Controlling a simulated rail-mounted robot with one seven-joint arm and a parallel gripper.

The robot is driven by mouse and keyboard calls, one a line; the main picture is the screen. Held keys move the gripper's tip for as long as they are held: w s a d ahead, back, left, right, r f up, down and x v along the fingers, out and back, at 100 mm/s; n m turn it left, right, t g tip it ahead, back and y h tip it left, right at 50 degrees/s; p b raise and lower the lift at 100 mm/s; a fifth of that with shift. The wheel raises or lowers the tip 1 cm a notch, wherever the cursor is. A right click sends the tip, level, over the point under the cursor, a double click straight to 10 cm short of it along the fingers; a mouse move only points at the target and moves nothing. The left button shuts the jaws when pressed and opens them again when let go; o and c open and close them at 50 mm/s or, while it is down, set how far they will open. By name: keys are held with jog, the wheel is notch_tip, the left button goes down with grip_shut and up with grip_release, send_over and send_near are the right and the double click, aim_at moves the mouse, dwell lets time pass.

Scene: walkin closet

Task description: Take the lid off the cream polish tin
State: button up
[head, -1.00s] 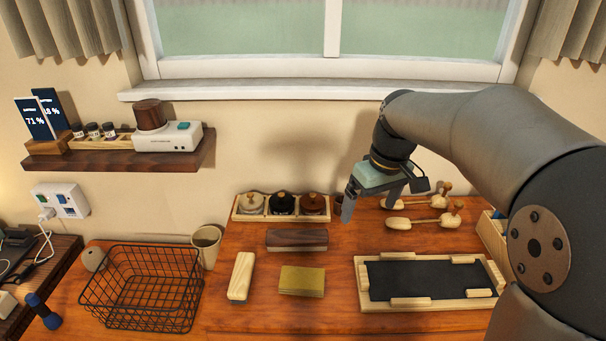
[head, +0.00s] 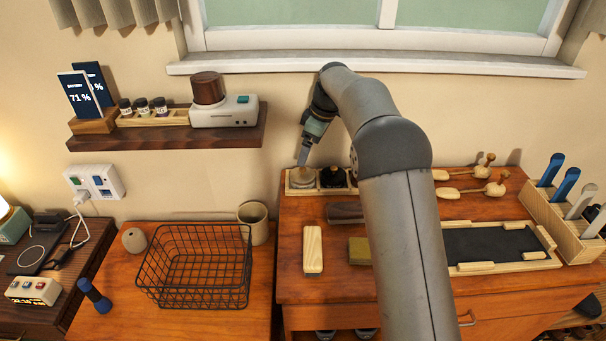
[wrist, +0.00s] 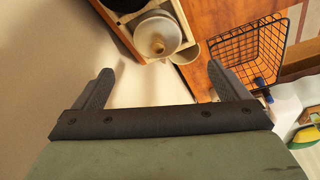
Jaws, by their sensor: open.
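The cream polish tin (head: 302,179) sits in the left end of a wooden rack (head: 318,191) against the wall. Its pale lid with a small knob shows from above in the wrist view (wrist: 158,32), and the lid is on. My gripper (head: 304,154) is just above and behind the tin in the head view, with its fingers pointing down. In the wrist view my gripper (wrist: 160,70) is open and empty, and the tin lies beyond the fingertips, apart from them.
A black-lidded tin (head: 332,177) stands right beside the cream one. My arm hides the rack's right part. A wire basket (head: 197,268), a cup (head: 253,222) and a wooden-handled brush (head: 313,249) lie nearby. A shelf (head: 170,137) juts from the wall at left.

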aim_at(304, 168)
jog(key=p+x, duration=0.1)
jog(key=x, duration=0.8)
jog(key=shift+d+p, duration=0.15)
jog(key=shift+p, duration=0.2)
jog(key=shift+r, duration=0.1)
jog(key=c, duration=1)
